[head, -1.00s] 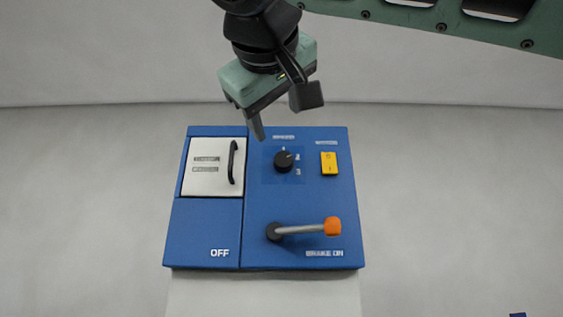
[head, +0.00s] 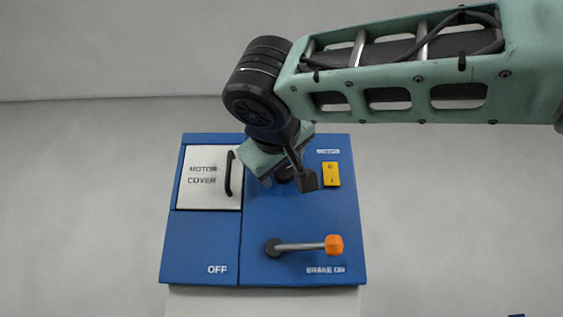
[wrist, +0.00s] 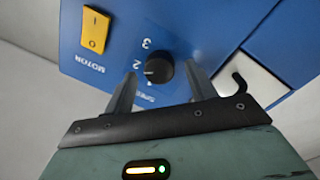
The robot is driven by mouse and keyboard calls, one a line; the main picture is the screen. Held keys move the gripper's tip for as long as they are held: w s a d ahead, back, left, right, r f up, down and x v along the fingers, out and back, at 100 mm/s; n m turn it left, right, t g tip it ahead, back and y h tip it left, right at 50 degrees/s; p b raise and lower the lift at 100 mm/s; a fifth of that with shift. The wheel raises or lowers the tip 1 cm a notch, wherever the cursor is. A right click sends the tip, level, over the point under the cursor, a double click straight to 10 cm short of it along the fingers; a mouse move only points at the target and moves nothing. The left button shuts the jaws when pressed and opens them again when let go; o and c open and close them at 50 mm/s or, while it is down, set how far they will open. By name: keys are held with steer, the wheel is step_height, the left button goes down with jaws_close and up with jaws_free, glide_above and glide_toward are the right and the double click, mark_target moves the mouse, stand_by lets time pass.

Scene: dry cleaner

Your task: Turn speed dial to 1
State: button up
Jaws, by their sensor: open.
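The speed dial is a round black knob on the blue panel. In the wrist view the dial (wrist: 160,68) shows a small white mark on the side facing the printed 2, with the 3 beside it. The 1 is hard to make out. In the head view the dial (head: 284,173) is mostly hidden behind my gripper. My gripper (wrist: 161,73) is open, with one finger on either side of the dial. It also shows over the panel in the head view (head: 287,181). I cannot tell whether the fingers touch the dial.
A yellow motor switch (head: 331,174) sits right of the dial. The white motor cover (head: 203,190) with a black handle (head: 229,174) is to the left. A brake lever (head: 305,246) with an orange knob lies below. The wall around is bare.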

steer(key=c, duration=1)
steer(key=shift+f+n+b, duration=0.15)
steer(key=shift+n+b, duration=0.45)
steer(key=shift+n, duration=0.5)
steer(key=n+b, duration=0.1)
steer(key=n, duration=0.2)
steer(key=shift+n, duration=0.3)
steer(key=n, duration=0.6)
steer(key=shift+t, duration=0.4)
steer(key=shift+n, duration=0.4)
steer(key=o, duration=1)
